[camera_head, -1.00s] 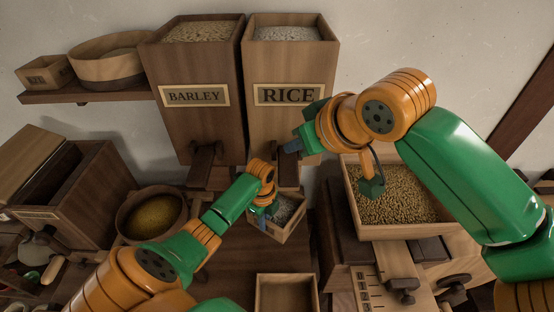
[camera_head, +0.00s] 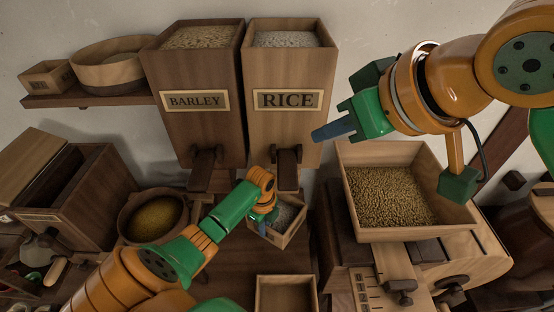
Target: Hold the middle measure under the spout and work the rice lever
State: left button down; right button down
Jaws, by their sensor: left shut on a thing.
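The measure (camera_head: 292,236), a small wooden box, is under the rice hopper's spout with whitish grain inside. My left gripper (camera_head: 262,222) is shut on its left side; the arm partly hides the fingers. The rice hopper (camera_head: 283,135) has a RICE label and pale grain at its top. The dark rice lever (camera_head: 288,167) sticks out low on its front, with nothing touching it. My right gripper (camera_head: 335,131) is in front of the hopper's right edge, apart from the lever, with its blue tip pointing left. I cannot tell its opening from this angle.
The barley hopper (camera_head: 200,130) with its own lever (camera_head: 206,163) stands to the left. A box of brown grain (camera_head: 405,232) is at the right. An empty wooden box (camera_head: 287,280) is at the front. A bowl of yellow grain (camera_head: 127,222) stands left of the measure.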

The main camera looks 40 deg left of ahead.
pick_arm(q)
jog(key=s+d, duration=0.7)
jog(key=s, duration=0.2)
jog(key=shift+d+r, duration=0.15)
jog(key=shift+d, duration=0.15)
dwell(0.4)
